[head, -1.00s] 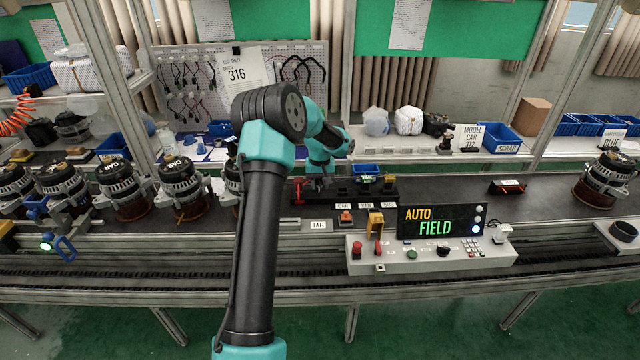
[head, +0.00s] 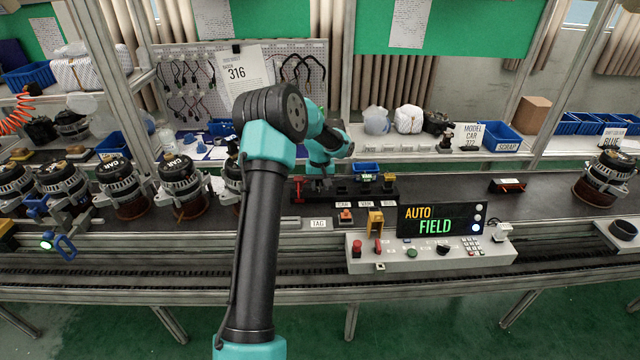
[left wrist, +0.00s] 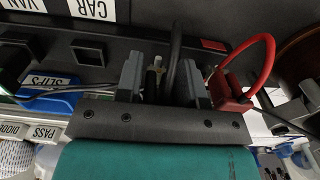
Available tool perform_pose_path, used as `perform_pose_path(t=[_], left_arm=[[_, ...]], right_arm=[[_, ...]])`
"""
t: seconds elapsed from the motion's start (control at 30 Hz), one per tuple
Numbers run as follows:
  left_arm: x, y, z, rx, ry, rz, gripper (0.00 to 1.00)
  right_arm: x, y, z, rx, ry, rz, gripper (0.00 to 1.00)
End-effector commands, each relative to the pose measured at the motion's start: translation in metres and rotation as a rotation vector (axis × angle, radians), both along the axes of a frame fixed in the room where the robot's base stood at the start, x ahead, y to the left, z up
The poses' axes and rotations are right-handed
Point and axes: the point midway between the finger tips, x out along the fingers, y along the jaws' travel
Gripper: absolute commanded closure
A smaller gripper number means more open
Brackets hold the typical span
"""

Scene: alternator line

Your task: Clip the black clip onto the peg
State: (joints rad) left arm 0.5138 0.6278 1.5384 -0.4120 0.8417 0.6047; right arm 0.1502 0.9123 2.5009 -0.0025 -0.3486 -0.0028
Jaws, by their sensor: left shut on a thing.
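My left gripper (head: 318,183) is low over the dark rack on the bench, mostly hidden by its own wrist. In the left wrist view, its two grey fingers (left wrist: 162,84) are shut on the black clip (left wrist: 151,82), whose cable (left wrist: 176,46) arches up between them. A small brass-coloured tip (left wrist: 157,63) shows between the fingers; I cannot tell whether it is the peg or part of the clip. The red clip (left wrist: 234,92) with its looped red lead stands just beside the fingers. It also shows in the head view (head: 298,189). My right gripper is not in view.
The rack has empty square sockets (left wrist: 88,52) by the CAR and VAN labels. A blue bin (left wrist: 62,102) lies close to the fingers. Several alternators (head: 122,190) stand at left. A control box (head: 430,252) stands in front.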

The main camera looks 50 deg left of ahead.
Motion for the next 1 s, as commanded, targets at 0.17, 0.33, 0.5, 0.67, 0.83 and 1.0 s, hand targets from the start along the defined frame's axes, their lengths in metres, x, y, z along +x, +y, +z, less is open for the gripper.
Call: perform_pose_path(t=[0.17, 0.33, 0.5, 0.67, 0.83, 1.0], left_arm=[[0.0, 0.0, -0.004, -0.001, 0.001, 0.0, 0.88], [0.0, 0.0, -0.007, 0.0, 0.0, 0.0, 0.88], [0.0, 0.0, -0.01, 0.0, 0.0, 0.0, 0.88], [0.0, 0.0, -0.013, 0.0, 0.0, 0.0, 0.88], [0.0, 0.0, -0.014, 0.001, -0.001, 0.0, 0.55], [0.0, 0.0, -0.014, 0.0, 0.0, 0.0, 0.39]], right_arm=[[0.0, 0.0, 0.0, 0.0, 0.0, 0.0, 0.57], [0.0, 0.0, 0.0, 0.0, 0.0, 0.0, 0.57], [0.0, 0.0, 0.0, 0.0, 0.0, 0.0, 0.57], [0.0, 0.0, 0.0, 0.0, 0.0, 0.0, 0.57], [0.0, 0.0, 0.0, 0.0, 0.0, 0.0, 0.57], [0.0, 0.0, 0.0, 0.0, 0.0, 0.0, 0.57]])
